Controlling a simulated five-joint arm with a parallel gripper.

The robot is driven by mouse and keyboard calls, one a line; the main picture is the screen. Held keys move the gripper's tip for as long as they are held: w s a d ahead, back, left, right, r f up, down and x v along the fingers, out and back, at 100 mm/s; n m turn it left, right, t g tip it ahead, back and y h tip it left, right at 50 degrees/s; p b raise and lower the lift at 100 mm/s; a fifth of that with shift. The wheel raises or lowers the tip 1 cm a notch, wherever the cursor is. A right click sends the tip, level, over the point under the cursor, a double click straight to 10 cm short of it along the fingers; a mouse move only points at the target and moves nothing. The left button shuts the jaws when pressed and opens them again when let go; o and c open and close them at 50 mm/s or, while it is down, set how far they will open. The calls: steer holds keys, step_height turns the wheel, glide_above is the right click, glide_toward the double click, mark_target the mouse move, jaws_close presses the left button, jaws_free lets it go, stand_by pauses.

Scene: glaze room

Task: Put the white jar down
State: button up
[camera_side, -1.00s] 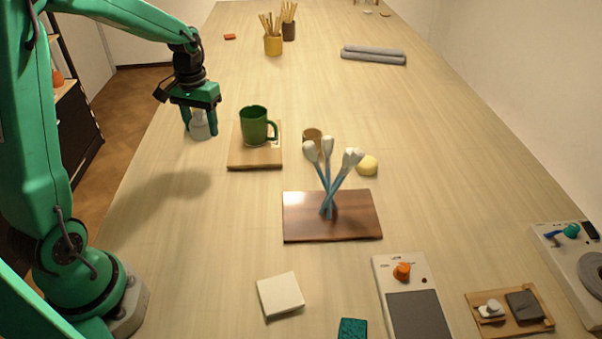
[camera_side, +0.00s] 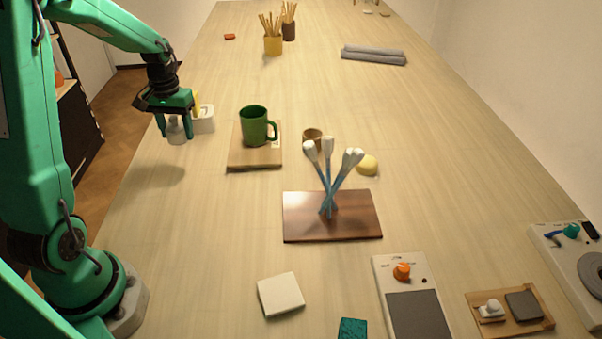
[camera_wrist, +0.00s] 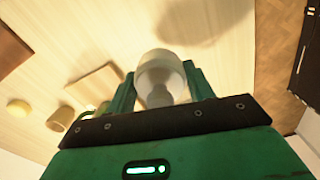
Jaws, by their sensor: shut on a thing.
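The white jar (camera_side: 177,132) is between the fingers of my gripper (camera_side: 175,128), near the table's left edge in the side view. My gripper is shut on it. A shadow falls on the table apart from the jar, so it appears held a little above the table. In the wrist view the jar (camera_wrist: 160,72) looks pale and rounded, between the two green fingers. Its lower end against the table is not clearly seen.
A white container (camera_side: 204,123) with a yellow thing in it stands close right of my gripper. A green mug (camera_side: 254,124) sits on a wooden board (camera_side: 245,164) further right. A dark board (camera_side: 295,226) holds blue-handled tools (camera_side: 325,180).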

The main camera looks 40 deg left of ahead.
glide_above(160, 159)
step_height(160, 159, down, 6)
steer(key=shift+f, duration=0.25)
steer(key=shift+d+f, duration=0.1)
steer(key=shift+f, duration=1.7)
steer(key=shift+f, duration=0.15)
steer(key=o, duration=1.2)
steer(key=shift+c, duration=0.2)
step_height(160, 159, up, 8)
steer(key=shift+f, duration=0.15)
